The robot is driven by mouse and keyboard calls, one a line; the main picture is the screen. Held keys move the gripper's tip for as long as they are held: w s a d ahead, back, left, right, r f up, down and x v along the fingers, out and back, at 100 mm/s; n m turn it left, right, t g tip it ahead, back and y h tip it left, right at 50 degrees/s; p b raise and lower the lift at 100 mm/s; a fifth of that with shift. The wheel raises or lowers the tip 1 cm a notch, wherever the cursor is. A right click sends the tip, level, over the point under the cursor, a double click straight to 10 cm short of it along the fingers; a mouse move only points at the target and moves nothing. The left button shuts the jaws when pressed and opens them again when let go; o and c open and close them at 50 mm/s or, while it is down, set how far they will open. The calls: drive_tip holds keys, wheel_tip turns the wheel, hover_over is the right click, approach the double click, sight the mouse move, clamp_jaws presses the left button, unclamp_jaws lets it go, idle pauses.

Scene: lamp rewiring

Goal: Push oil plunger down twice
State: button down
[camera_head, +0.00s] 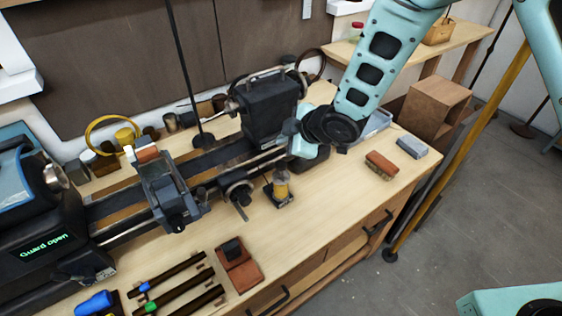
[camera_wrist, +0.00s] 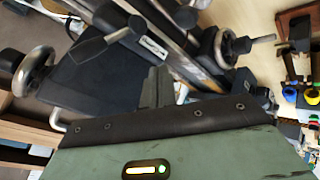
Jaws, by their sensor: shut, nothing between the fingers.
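A small amber container (camera_head: 281,187) on a dark square base stands at the front of the lathe bed, and looks like the oil pot. Its plunger is too small to make out in the head view. I cannot pick the pot out in the wrist view. My gripper (camera_wrist: 157,88) is shut and empty, with its two dark fingers together in the wrist view. In the head view, my wrist and gripper body are beside the right end of the lathe, above and to the right of the amber container and apart from it. The fingertips are not clear there.
The lathe tailstock (camera_head: 268,108) and its handwheel (camera_head: 238,192) stand close by. A brown brush (camera_head: 381,164) and a grey block (camera_head: 412,147) lie to the right. Several tools lie at the front left. The bench front right of the amber container is clear.

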drive_tip(key=s+d+r+m+g+h+b, duration=0.1)
drive_tip(key=s+d+m+g+h+b, duration=0.2)
drive_tip(key=s, duration=1.2)
drive_tip(key=s+d+r+m+g+h+b, duration=0.1)
drive_tip(key=s+d+m+g+h+b, duration=0.2)
drive_tip(key=s+d+m+b, duration=0.4)
drive_tip(key=s+d, duration=0.2)
drive_tip(key=s, duration=0.6)
drive_tip(key=shift+d+r, duration=0.25)
drive_tip(key=shift+d, duration=0.15)
drive_tip(key=shift+a, duration=0.15)
